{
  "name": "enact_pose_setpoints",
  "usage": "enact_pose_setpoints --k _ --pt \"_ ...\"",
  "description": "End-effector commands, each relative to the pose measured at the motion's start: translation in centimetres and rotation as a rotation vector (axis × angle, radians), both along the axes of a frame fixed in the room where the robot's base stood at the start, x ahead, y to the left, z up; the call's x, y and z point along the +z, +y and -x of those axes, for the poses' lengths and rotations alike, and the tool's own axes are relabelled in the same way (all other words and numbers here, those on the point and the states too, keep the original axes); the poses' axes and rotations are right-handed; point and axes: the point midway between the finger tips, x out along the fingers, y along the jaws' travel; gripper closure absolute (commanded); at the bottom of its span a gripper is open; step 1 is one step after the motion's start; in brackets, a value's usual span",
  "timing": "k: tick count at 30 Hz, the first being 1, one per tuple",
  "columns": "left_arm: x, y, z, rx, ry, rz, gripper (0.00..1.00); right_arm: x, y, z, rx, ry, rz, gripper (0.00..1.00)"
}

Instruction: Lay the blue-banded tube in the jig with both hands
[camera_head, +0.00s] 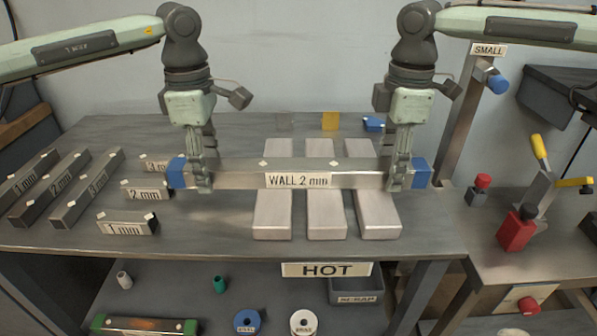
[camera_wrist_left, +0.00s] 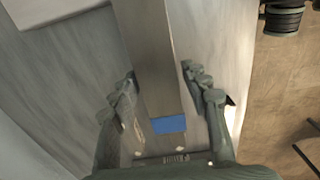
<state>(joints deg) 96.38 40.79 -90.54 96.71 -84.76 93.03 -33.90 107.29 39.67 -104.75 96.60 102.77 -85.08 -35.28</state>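The blue-banded tube (camera_head: 341,180) is a long grey square bar marked "WALL 2 mm", with a blue band at each end. It lies level from left to right across the pale jig blocks (camera_head: 272,217). It hides their middles, so I cannot tell whether it rests on them. My left gripper (camera_head: 201,178) straddles the tube just inside its left band. In the left wrist view, its fingers flank the tube (camera_wrist_left: 148,60) near the blue end, with a narrow gap seeming to show on the right. My right gripper (camera_head: 399,178) straddles the tube just inside the right band; its grip is unclear.
Long bars (camera_head: 87,187) and short labelled pieces (camera_head: 127,223) lie on the table's left. A yellow piece (camera_head: 330,121) and a blue item (camera_head: 373,124) are behind the jig. A red clamp fixture (camera_head: 516,230) stands right. A "HOT" sign (camera_head: 326,270) hangs in front.

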Motion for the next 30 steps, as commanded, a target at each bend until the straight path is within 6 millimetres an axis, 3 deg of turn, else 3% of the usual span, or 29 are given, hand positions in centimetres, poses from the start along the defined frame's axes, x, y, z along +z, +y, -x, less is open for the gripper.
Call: enact_pose_setpoints --k 1,10,23,30 --pt "0.0 0.0 0.0 0.0 0.0 0.0 0.64 0.0 0.0 0.0 0.0 0.0 0.0 0.64" --pt "0.0 0.0 0.0 0.0 0.0 0.0 1.0 0.0 0.0 0.0 0.0 0.0 0.0 1.0" --pt "0.2 0.0 -0.1 0.0 -0.003 0.001 1.0 0.2 0.0 -0.1 0.0 -0.003 -0.001 1.0" --pt "1.3 0.0 -0.1 0.0 -0.003 0.002 1.0 1.3 0.0 -0.1 0.0 -0.003 -0.001 1.0"
